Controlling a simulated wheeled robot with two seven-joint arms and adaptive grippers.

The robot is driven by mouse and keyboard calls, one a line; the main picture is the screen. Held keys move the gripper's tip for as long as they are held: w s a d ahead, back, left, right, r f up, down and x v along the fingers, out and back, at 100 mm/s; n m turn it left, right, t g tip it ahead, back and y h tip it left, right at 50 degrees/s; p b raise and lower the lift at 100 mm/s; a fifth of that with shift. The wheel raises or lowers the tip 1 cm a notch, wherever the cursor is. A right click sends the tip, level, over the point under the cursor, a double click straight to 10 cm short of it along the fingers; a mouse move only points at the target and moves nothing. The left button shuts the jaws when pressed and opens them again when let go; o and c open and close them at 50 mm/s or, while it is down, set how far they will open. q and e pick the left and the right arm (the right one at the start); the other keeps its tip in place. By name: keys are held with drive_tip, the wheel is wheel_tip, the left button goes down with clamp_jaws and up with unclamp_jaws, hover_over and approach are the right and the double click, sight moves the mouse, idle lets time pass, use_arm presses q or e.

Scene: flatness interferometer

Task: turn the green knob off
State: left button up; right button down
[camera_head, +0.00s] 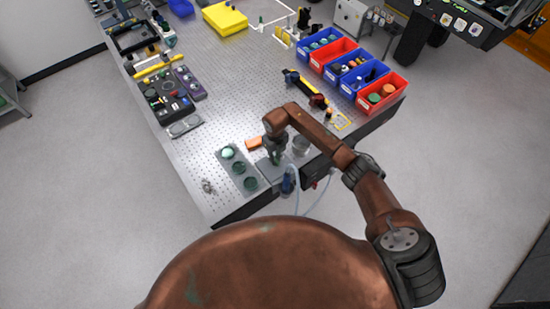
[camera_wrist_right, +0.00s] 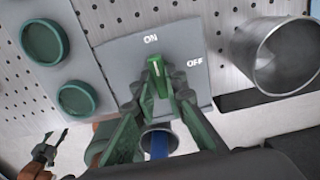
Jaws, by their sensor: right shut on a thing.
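The green knob (camera_wrist_right: 157,76) sits on a grey plate (camera_wrist_right: 118,56) marked ON and OFF in the right wrist view. Its upper end points up, close to the ON mark; the OFF mark is to its right. My right gripper (camera_wrist_right: 158,88) is shut on the knob, one finger on each side, and the fingers hide part of its lower end. In the head view my right gripper (camera_head: 276,156) reaches down over the plate (camera_head: 268,170) at the table's near edge; the knob is mostly hidden there.
A panel with green-ringed round holders (camera_head: 238,168) lies left of the plate. A metal cup (camera_wrist_right: 284,56) stands close on its right. Red and blue bins (camera_head: 381,92) line the table's right edge. Much of the perforated tabletop (camera_head: 235,85) is clear.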

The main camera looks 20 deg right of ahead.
drive_tip(key=shift+m, duration=0.3)
drive_tip(key=m+b, duration=0.1)
drive_tip(key=m, duration=0.3)
drive_tip(key=shift+d, duration=0.1)
drive_tip(key=m, duration=0.9)
drive_tip(key=shift+m, duration=0.3)
drive_tip(key=shift+w+m+p, duration=0.1)
drive_tip(key=shift+m+p, duration=0.3)
drive_tip(key=shift+m, duration=1.4)
drive_tip(key=c, duration=2)
unclamp_jaws()
drive_tip(key=shift+o, duration=0.2)
